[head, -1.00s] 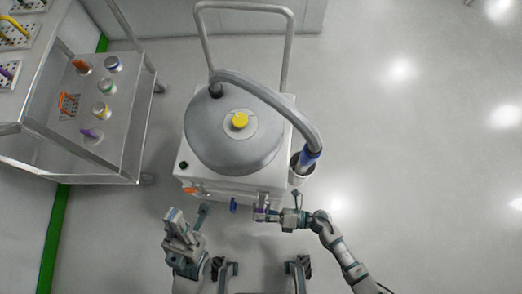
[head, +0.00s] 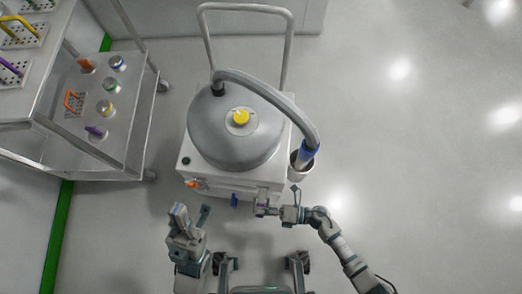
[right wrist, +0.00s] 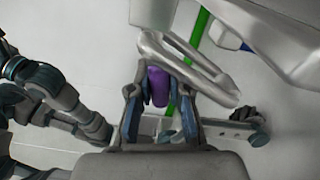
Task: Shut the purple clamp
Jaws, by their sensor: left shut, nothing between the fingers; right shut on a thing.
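The purple clamp (right wrist: 158,86) shows in the right wrist view between the fingers of my right gripper (right wrist: 160,108). In the head view a bit of purple shows at the front of the white machine, where my right gripper (head: 268,209) is shut on it. My fingers hide most of the clamp, so I cannot tell how far it is closed. A grey metal loop (right wrist: 190,65) lies just beyond the clamp in the right wrist view. My left gripper (head: 180,212) is shut and empty, in front of the machine's left side.
The white machine (head: 225,180) carries a grey drum (head: 215,150) with a yellow knob (head: 241,117) and a thick hose (head: 285,102). A blue part (head: 234,200) and an orange part (head: 193,184) are on its front. A steel cart (head: 130,125) stands left. Floor on the right is clear.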

